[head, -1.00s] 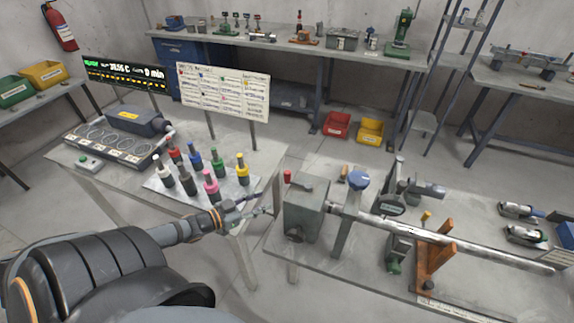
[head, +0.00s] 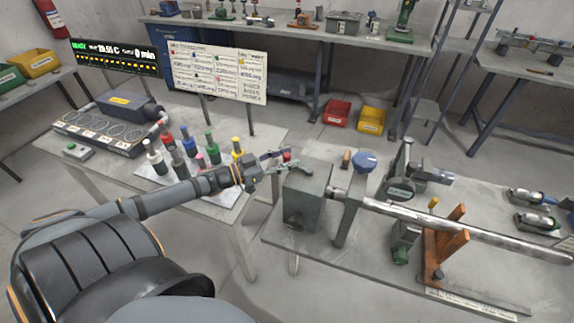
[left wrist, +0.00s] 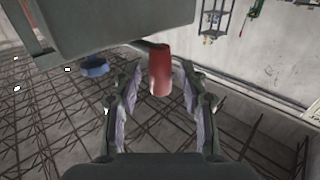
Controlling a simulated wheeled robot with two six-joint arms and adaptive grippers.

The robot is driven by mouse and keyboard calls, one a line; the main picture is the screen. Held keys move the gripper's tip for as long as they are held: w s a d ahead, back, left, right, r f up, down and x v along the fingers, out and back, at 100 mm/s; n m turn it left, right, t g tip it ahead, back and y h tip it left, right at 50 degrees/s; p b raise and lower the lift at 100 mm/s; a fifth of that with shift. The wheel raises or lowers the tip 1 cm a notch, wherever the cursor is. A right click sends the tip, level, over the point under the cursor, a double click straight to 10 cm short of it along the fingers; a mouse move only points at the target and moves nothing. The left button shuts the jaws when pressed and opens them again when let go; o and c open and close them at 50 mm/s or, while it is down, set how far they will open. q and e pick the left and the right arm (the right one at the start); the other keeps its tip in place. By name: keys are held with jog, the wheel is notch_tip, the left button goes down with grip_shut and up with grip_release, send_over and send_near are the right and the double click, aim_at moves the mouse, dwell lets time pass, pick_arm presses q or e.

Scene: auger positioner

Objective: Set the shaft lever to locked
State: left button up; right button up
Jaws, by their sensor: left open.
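The shaft lever shows as a red handle (head: 287,155) at the top left of the grey housing block (head: 304,196). In the left wrist view the red handle (left wrist: 160,74) hangs from a thin dark arm beside the grey block (left wrist: 110,22). My left gripper (head: 280,161) is open at the handle, and in the left wrist view its two fingers (left wrist: 161,84) stand on either side of it with gaps visible. The long steel shaft (head: 460,228) runs right from the block through a post with a blue knob (head: 364,160). My right gripper is out of view.
An orange stand (head: 447,245) supports the shaft. Several coloured bottles stand on a pale mat (head: 205,195) at the left, close to my left arm. A sign board (head: 219,72) and a display (head: 115,57) stand behind them. A gap separates the two tables.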

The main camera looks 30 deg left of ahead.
pick_arm(q)
jog(key=shift+w+d+r, duration=0.1)
jog(key=shift+w, duration=0.1)
grip_shut()
dwell(0.4)
